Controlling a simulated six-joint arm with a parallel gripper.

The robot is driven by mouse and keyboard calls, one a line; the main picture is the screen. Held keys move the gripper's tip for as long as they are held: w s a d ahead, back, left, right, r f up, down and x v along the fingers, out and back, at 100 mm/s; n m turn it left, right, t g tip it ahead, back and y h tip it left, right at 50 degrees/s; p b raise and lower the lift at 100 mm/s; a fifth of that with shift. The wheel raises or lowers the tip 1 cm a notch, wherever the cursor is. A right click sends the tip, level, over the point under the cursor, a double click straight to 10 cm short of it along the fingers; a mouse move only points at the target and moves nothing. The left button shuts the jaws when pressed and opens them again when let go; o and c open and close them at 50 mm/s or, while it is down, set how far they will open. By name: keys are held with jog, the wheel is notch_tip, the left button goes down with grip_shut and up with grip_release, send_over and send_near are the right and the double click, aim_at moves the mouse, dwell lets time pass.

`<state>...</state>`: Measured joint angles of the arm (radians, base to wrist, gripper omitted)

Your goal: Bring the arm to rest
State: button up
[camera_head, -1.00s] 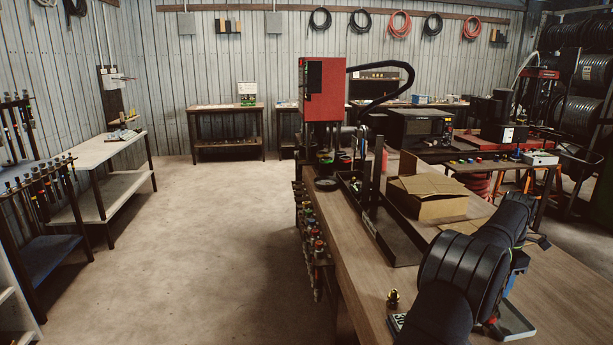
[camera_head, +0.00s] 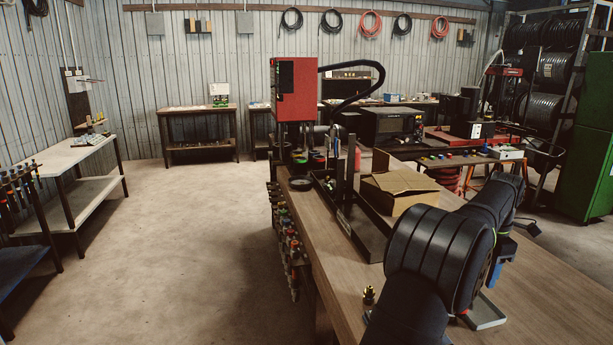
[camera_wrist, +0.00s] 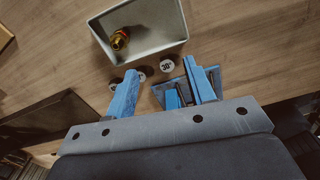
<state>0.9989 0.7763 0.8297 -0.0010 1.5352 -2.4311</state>
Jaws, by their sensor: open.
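My gripper (camera_wrist: 164,92) shows in the wrist view with its two blue fingers spread apart and nothing between them. It is above the wooden workbench (camera_head: 318,231), near a grey tray (camera_wrist: 170,48). A brass fitting (camera_wrist: 120,39) lies in the tray. In the head view, my black arm reaches over the bench at the lower right and hides much of my gripper. Part of the tray (camera_head: 488,313) shows past the arm.
A round label (camera_wrist: 167,66) marked 30 lies beside the tray, with a blue object partly hidden behind the right finger. An open cardboard box (camera_head: 400,190) and a red machine (camera_head: 296,90) stand farther along the bench. Open floor lies left.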

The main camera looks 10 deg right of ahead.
jog(key=w+a+f+m, duration=0.2)
jog(key=w+a, duration=0.4)
jog(key=a, duration=0.3)
jog(key=w+a+f+m, duration=0.2)
jog(key=w+a, duration=0.5)
jog(key=a, duration=0.3)
jog(key=w+a+f+m, duration=0.2)
jog(key=w+a, duration=0.4)
jog(key=a, duration=0.3)
jog(key=shift+w+a+f+m, duration=0.15)
jog(key=shift+a+f+m, duration=0.15)
jog(key=shift+f+m, duration=0.1)
jog(key=w+a+f+m, duration=0.1)
jog(key=a+f+m, duration=0.1)
jog(key=a, duration=0.9)
jog(key=shift+w+a+m, duration=0.25)
jog(key=shift+w+m, duration=0.05)
